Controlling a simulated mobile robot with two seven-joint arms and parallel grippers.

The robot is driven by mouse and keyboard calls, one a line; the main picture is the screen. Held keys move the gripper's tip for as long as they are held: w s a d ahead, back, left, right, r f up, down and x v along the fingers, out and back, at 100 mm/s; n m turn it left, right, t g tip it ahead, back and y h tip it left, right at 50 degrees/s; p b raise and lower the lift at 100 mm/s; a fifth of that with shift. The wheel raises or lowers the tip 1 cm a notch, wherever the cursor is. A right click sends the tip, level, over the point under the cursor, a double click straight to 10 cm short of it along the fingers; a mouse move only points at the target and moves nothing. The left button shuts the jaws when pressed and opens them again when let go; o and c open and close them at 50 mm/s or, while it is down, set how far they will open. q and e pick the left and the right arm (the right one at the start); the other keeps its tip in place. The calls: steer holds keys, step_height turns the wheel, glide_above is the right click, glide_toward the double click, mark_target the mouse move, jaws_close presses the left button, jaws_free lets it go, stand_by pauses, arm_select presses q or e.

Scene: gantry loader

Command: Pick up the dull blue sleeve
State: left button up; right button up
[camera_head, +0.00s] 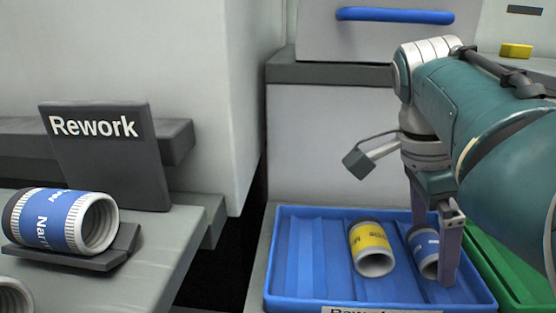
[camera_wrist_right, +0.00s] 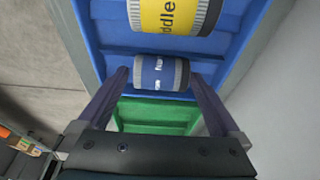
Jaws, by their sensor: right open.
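A blue sleeve with grey ends (camera_head: 424,247) lies on its side in the right part of the blue tray (camera_head: 312,293). It also shows in the wrist view (camera_wrist_right: 157,73). My right gripper (camera_head: 435,245) is open and points down over it, with one finger on each side. In the wrist view the two fingertips (camera_wrist_right: 158,80) stand apart from the sleeve's ends or just beside them; contact cannot be told. The near finger hides part of the sleeve in the head view. My left gripper is not in view.
A yellow sleeve (camera_head: 371,244) lies just left in the same tray. A green tray (camera_head: 503,270) adjoins on the right. Another blue sleeve (camera_head: 62,222) rests on a dark holder before the Rework sign (camera_head: 107,160). The tray's left part is empty.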

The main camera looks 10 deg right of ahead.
steer(key=shift+r, duration=0.1)
steer(key=shift+c, duration=0.2)
steer(key=c, duration=1.4)
steer(key=shift+c, duration=0.2)
